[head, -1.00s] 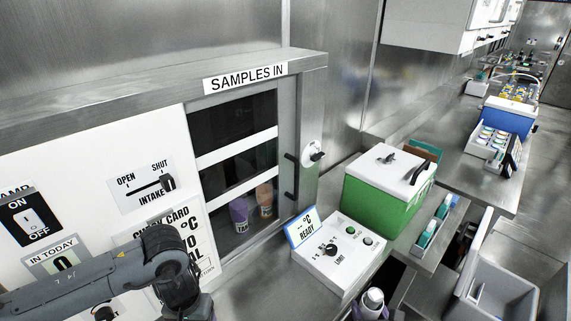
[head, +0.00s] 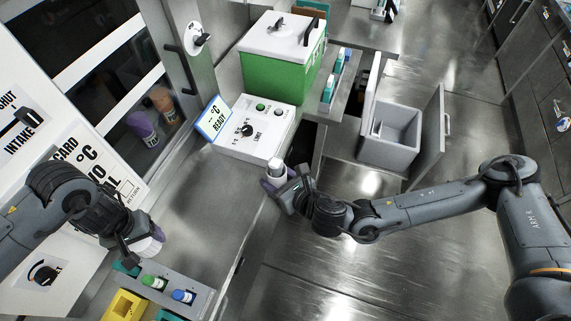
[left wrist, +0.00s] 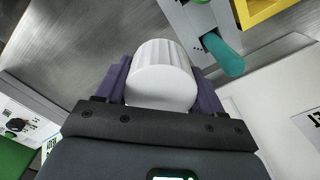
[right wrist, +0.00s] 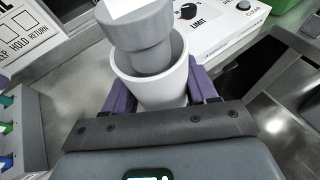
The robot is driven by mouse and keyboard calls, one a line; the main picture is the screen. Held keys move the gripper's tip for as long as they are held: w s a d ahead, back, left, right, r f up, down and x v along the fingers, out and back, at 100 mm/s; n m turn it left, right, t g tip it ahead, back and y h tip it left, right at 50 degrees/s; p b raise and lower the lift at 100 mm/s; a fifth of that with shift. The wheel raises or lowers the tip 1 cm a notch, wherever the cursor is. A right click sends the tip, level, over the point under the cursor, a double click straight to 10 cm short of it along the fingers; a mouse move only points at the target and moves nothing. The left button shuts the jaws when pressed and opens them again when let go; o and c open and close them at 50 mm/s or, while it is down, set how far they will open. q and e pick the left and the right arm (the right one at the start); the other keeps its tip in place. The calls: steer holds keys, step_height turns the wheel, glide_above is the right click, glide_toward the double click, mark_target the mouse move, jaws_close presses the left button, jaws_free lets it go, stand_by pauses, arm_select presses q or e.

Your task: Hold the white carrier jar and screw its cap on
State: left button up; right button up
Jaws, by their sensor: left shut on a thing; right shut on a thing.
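The white carrier jar (right wrist: 160,92) is in my right gripper (right wrist: 162,90), whose purple fingers are shut on its sides. Its mouth is open, and a grey stepped vessel (right wrist: 143,42) with a white top stands inside and sticks out above the rim. In the head view the jar (head: 272,184) and my right gripper (head: 283,183) are by the front edge of the bench. My left gripper (left wrist: 160,78) is shut on the white ribbed cap (left wrist: 160,72). In the head view the cap (head: 150,244) is at the lower left, well apart from the jar.
A white control box (head: 250,130) with a READY display stands behind the jar. A green cooler (head: 272,72) is behind it. A grey rack (head: 197,307) with green- and blue-capped vials and a yellow tray (head: 122,305) lie below my left gripper. The bench between the grippers is clear.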

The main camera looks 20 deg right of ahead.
steer(key=s+a+r+n+g+y, duration=0.2)
steer(key=s+a+r+n+y, duration=0.2)
steer(key=a, duration=0.5)
steer(key=shift+s+a+r+n+g+y, duration=0.2)
steer(key=shift+s+a+n+g+y, duration=0.15)
steer(key=shift+y, duration=0.25)
steer(key=shift+d, duration=0.1)
arm_select(q)
steer(key=s+d+r+m, duration=0.1)
steer(key=d+r+m, duration=0.4)
steer(key=d+r, duration=0.4)
steer(key=s+d+r+m, duration=0.2)
steer(key=d+r+m, duration=0.3)
steer(key=d+r, duration=0.5)
steer(key=shift+d, duration=3.8)
steer(key=shift+f, duration=0.1)
steer(key=shift+f, duration=1.95)
steer(key=shift+a+f, duration=0.1)
